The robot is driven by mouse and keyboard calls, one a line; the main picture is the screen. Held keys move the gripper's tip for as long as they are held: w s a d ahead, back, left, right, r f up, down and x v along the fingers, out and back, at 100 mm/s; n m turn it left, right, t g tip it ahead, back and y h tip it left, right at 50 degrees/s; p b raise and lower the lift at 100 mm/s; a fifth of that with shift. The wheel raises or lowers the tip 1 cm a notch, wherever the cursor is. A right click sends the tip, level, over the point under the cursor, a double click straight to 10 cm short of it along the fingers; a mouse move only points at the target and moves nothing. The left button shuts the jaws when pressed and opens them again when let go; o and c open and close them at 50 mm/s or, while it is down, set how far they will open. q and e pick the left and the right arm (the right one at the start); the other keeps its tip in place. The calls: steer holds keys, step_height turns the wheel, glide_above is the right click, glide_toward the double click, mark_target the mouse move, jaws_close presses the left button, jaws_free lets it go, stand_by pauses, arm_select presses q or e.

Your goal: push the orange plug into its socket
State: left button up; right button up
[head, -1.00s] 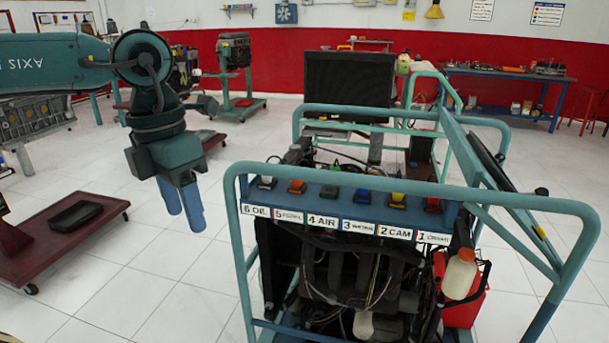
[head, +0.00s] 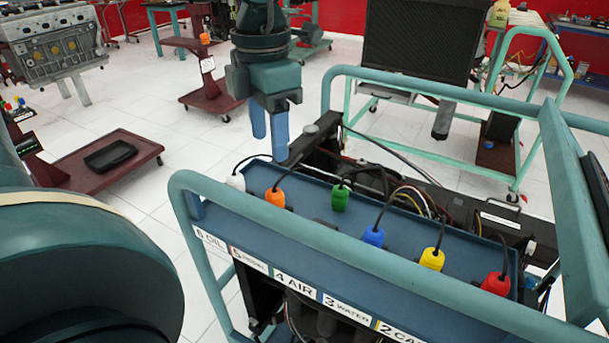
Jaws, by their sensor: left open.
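The orange plug (head: 275,197) stands on the blue panel (head: 310,228) of the teal-framed engine trainer, second from the left in a row of coloured plugs, with a black cable from its top. Its socket is hidden below it, and I cannot tell how deep the plug sits. My left gripper (head: 269,138) points down with its two blue fingers slightly apart and empty. In the picture it is above the orange plug, behind the panel's left part, and not touching the plug. My right gripper is not in view.
White (head: 236,182), green (head: 340,198), blue (head: 373,236), yellow (head: 432,258) and red (head: 495,283) plugs share the panel. The teal rail (head: 330,247) crosses in front. A black screen (head: 420,47) stands behind.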

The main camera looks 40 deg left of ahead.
mark_target(274, 191)
arm_select(q)
steer(key=shift+r, duration=0.1)
stand_by(0.3)
step_height(274, 191, down, 8)
steer(key=shift+r, duration=0.2)
steer(key=shift+f, duration=0.2)
steer(key=shift+f, duration=0.1)
steer(key=f, duration=0.5)
steer(key=shift+w+a, duration=0.15)
steer(key=shift+w, duration=0.1)
steer(key=shift+c, duration=0.5)
